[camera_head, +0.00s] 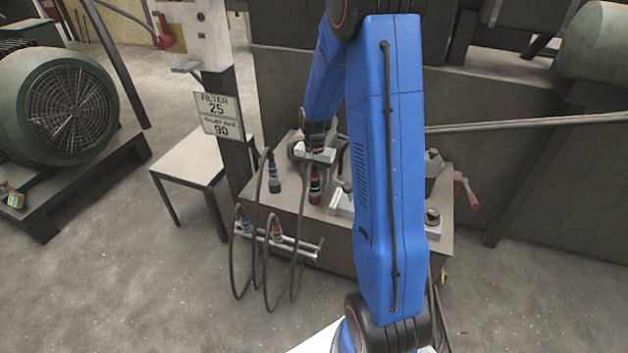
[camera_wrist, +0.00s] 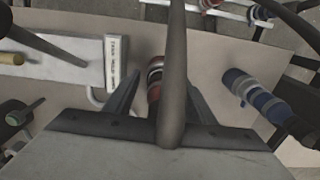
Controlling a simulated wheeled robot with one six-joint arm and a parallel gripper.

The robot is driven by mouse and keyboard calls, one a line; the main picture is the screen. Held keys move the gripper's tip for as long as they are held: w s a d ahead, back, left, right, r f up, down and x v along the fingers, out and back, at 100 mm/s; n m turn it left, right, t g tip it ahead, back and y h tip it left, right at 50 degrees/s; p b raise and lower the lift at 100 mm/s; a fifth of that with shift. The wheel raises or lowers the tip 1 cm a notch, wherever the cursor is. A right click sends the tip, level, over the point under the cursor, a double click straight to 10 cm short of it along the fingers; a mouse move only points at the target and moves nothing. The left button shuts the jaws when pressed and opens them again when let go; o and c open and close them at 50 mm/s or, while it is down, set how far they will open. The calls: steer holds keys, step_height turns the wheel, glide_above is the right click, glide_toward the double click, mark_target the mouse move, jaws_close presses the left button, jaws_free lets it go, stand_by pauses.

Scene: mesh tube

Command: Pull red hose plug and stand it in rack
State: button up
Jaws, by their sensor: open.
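A red-and-dark hose plug (camera_head: 315,187) stands upright on the bench top below my gripper (camera_head: 315,165). In the wrist view the red plug (camera_wrist: 153,80) shows between the two spread fingers of my gripper (camera_wrist: 158,88), partly hidden by its dark hose (camera_wrist: 173,70). My gripper is open; I cannot tell whether a finger touches the plug. A blue plug (camera_head: 274,172) stands to the left on the bench, and shows at the right in the wrist view (camera_wrist: 258,98). The white rack (camera_head: 300,247) on the bench front holds a blue plug (camera_head: 245,225) and a red plug (camera_head: 277,231).
Dark hoses (camera_head: 232,265) loop down in front of the rack. A light-grey labelled block (camera_wrist: 112,62) lies left of the fingers in the wrist view. A red-handled crank (camera_head: 467,192) is at the bench's right. A small table (camera_head: 195,160) stands left.

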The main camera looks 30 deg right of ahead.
mark_target(315, 170)
steer(key=shift+c, duration=0.6)
jaws_close()
steer(key=shift+r, duration=0.15)
steer(key=shift+r, duration=2.85)
